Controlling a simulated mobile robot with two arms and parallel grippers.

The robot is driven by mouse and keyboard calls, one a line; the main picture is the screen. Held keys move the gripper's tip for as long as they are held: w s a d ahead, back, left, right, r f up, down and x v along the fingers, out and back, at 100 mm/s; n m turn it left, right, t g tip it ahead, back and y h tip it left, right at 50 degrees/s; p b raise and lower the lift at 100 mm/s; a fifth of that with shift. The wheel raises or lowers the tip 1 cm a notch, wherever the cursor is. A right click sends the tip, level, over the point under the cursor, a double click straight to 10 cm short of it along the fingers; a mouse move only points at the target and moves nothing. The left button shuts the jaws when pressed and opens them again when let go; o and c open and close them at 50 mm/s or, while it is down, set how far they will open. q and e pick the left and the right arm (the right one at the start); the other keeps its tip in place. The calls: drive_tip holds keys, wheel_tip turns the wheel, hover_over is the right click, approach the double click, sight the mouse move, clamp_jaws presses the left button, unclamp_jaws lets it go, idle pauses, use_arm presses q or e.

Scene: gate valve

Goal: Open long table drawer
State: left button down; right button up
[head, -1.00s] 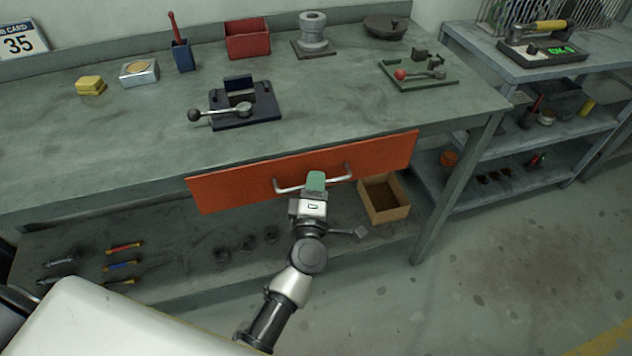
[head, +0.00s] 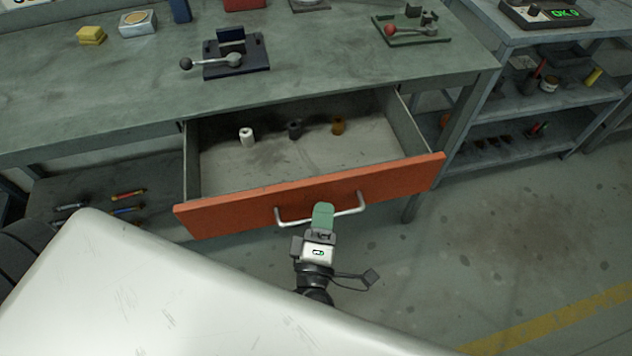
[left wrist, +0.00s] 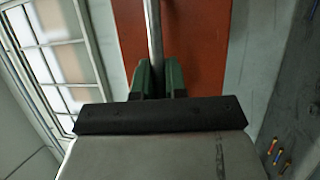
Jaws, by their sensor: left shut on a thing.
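The long table drawer has an orange front (head: 240,208) and stands pulled well out from under the green-grey workbench (head: 120,95). Its metal bar handle (head: 350,209) runs along the front. My left gripper (head: 322,216) is shut on the handle near its middle. In the left wrist view the green fingers (left wrist: 158,80) are on both sides of the handle bar (left wrist: 153,35), with the orange front behind. Inside the drawer lie a white cylinder (head: 247,136), a dark one (head: 295,128) and an orange-brown one (head: 338,126). My right gripper is not in view.
A grey shelf unit (head: 530,100) stands at the right. The floor (head: 500,230) right of the drawer is clear.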

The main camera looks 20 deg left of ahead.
use_arm(q)
drive_tip(key=s+d, duration=0.3)
drive_tip(key=s, duration=0.2)
drive_tip(key=shift+s+d, duration=0.25)
drive_tip(key=shift+d, duration=0.1)
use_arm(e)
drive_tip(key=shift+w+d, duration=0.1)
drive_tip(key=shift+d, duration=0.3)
use_arm(q)
drive_tip(key=c, duration=1.2)
unclamp_jaws()
drive_tip(key=shift+o, duration=0.2)
drive_tip(key=shift+f, duration=0.1)
